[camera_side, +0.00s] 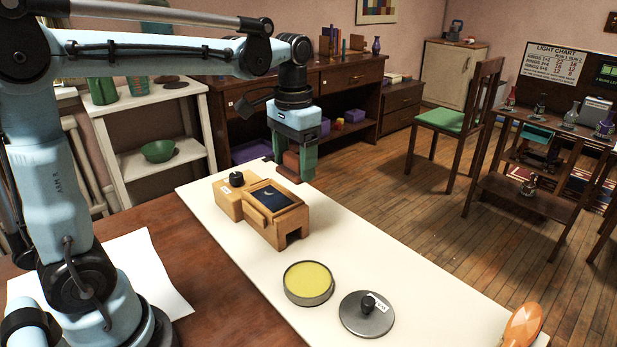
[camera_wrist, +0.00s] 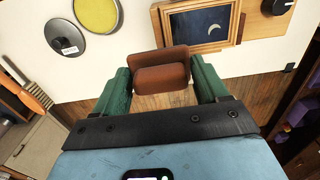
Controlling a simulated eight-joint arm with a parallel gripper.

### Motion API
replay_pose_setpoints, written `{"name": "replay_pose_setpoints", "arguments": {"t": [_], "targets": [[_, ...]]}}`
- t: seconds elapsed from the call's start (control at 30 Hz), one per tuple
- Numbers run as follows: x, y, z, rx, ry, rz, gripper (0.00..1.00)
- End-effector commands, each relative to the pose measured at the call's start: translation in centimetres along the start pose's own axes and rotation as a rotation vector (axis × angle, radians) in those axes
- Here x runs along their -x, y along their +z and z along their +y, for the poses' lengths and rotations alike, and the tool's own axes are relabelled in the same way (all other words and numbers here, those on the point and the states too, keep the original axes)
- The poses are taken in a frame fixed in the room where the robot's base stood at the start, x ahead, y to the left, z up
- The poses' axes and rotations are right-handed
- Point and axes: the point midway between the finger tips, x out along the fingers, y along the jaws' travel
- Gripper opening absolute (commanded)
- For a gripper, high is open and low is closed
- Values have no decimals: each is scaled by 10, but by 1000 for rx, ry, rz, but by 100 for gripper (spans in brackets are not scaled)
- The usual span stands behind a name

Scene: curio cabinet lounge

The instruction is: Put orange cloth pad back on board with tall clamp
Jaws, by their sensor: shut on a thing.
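My gripper (camera_side: 296,165) is shut on a rust-orange block-like pad (camera_side: 291,159) near the far end of the white board (camera_side: 345,233). In the wrist view, my green fingers (camera_wrist: 161,84) sit on both sides of the pad (camera_wrist: 161,77), which shows two rounded parts, one behind the other. The pad is beside the wooden stand with a dark moon picture (camera_side: 276,197), which also shows in the wrist view (camera_wrist: 199,27). Whether the pad touches anything below is hidden. I cannot make out a tall clamp for certain.
A wooden block with a black knob (camera_side: 228,203) adjoins the stand. A round yellow-filled tin (camera_side: 308,283) and a grey lid with a black knob (camera_side: 366,315) lie nearer. White paper (camera_side: 125,268) lies left.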

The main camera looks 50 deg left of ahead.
Motion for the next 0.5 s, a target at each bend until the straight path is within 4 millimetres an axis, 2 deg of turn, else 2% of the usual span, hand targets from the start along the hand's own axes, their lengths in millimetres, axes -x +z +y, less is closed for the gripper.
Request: {"name": "replay_pose_setpoints", "arguments": {"t": [0.03, 0.13, 0.3, 0.4, 0.5], "targets": [[-5, -4, 19, -12, 1, 0, 24], [-16, -9, 57, -14, 1, 0, 24], [-34, -8, 120, -11, 1, 0, 24], [-42, -3, 150, -10, 1, 0, 24], [-48, 2, 171, -6, 1, 0, 24]]}}
